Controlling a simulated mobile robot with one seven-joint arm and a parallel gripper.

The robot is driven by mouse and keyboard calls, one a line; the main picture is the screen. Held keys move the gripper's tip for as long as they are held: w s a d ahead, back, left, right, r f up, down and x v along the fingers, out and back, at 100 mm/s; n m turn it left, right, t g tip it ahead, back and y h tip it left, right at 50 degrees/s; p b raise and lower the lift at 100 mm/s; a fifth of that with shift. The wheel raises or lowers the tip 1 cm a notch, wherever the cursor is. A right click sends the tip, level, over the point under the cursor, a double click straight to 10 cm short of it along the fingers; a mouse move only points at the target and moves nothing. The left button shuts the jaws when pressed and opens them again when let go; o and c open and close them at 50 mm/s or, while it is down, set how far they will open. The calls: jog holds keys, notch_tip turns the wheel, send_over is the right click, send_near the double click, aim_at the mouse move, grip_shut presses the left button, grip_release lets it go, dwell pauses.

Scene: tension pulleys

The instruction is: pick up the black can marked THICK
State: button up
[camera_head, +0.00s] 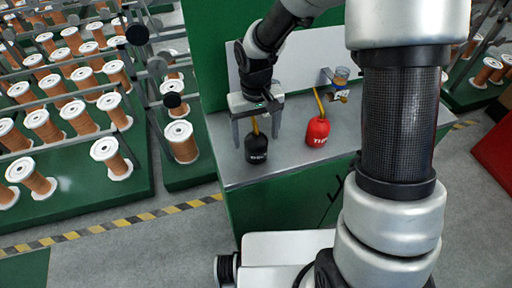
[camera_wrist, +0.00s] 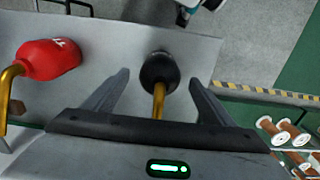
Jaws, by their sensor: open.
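The black can (camera_head: 256,150) stands upright on the grey bench top, near its left end. It has a brass spout and pale lettering, too small to read surely. It also shows in the wrist view (camera_wrist: 160,70), with the spout pointing toward my gripper. My gripper (camera_head: 257,140) is open above the can, with one finger to each side of the spout and upper body. In the wrist view my gripper's fingertips (camera_wrist: 158,80) stand apart on both sides of the can, with gaps visible, and no contact shows.
A red can (camera_head: 318,131) with a brass spout stands on the bench (camera_head: 290,164) to the right. A small jar-like item (camera_head: 341,80) is at the back beside a pale backboard. Racks of copper-coloured spools (camera_head: 70,110) fill the left. Bare bench lies between the cans.

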jog(key=shift+f, duration=0.9)
jog(key=shift+r, duration=0.1)
jog(key=c, duration=1.4)
jog(key=shift+r, duration=0.1)
jog(key=shift+c, duration=0.2)
